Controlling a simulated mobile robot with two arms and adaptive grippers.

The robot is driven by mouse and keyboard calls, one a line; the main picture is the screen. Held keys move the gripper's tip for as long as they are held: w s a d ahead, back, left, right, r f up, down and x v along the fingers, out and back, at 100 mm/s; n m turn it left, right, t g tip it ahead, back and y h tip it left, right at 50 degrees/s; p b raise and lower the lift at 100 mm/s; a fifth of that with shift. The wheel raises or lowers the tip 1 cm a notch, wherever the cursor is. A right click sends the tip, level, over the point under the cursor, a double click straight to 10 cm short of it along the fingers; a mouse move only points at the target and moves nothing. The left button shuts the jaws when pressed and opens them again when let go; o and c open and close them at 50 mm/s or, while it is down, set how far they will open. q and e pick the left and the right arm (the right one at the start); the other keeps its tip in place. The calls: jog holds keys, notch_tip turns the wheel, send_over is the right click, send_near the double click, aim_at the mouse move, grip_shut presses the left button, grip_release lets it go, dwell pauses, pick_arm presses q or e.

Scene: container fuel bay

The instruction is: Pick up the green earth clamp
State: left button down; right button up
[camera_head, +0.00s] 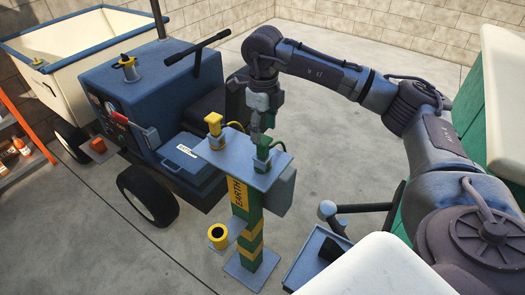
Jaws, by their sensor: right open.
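The green earth clamp (263,152) stands upright on the grey-blue top plate (236,176) of the stand marked EARTH, towards its right side. A cable curves out to its right. My right gripper (262,127) reaches down from above, directly over the clamp, with its fingers at the clamp's upper end. It is open. I cannot tell whether the fingers touch the clamp; its top is partly hidden by them. My left gripper is not in view.
A yellow clamp (214,128) stands on the same plate, left of the green one. A yellow cup (218,236) sits low on the stand. A blue tug (150,100) is close behind at left, with a cream trailer (90,45). A blue tray (318,258) lies front right.

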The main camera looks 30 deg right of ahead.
aim_at(263, 139)
notch_tip(263, 139, down, 2)
jog(key=shift+f, duration=0.25)
jog(key=shift+f+p, duration=0.3)
jog(key=shift+p, duration=0.15)
notch_tip(263, 139, down, 4)
jog(key=shift+r+p, duration=0.15)
jog(key=shift+p, duration=0.65)
jog(key=shift+f, duration=0.45)
grip_shut()
